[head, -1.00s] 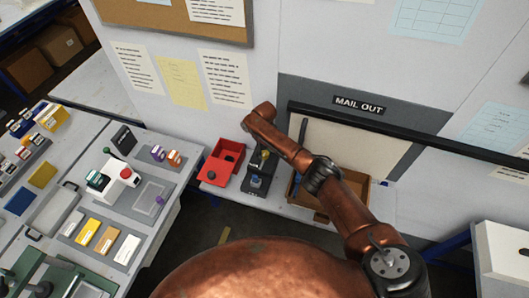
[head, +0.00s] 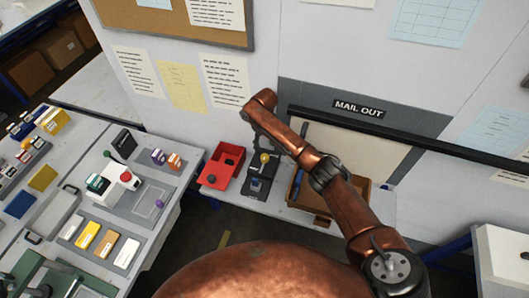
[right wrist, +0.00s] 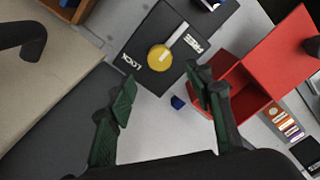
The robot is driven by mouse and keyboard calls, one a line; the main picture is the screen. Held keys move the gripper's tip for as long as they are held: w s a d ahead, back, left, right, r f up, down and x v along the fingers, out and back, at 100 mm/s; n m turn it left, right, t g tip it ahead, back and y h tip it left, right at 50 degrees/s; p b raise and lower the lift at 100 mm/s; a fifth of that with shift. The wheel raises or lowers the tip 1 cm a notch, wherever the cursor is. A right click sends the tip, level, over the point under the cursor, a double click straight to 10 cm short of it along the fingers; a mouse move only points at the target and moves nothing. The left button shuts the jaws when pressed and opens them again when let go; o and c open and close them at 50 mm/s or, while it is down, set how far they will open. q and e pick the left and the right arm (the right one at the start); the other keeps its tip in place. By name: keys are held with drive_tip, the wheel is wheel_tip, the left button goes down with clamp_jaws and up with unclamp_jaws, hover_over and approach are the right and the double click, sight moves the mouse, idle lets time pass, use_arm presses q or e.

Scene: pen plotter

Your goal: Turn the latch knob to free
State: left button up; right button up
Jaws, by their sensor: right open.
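The latch knob (right wrist: 159,57) is a round yellow knob on a black plate (right wrist: 140,28) marked FREE and LOCK. A white bar runs from the knob up and right, beside the word FREE. In the head view the knob (head: 264,158) shows on the black unit between the red box and the brown tray. My right gripper (right wrist: 160,80) is open and empty, its green-padded fingers apart on the near side of the knob, not closed on it. In the head view my right arm reaches over from the right, and its fingers are hard to make out. My left gripper is not in view.
An open red box (head: 222,166) stands left of the black unit, and a brown tray (head: 296,186) stands right of it. A dark curved handle (right wrist: 30,38) is at the left of the wrist view.

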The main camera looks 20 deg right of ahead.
wheel_tip(320, 180, up, 4)
drive_tip(key=shift+f, duration=0.1)
drive_tip(key=shift+a, duration=0.1)
idle(0.5)
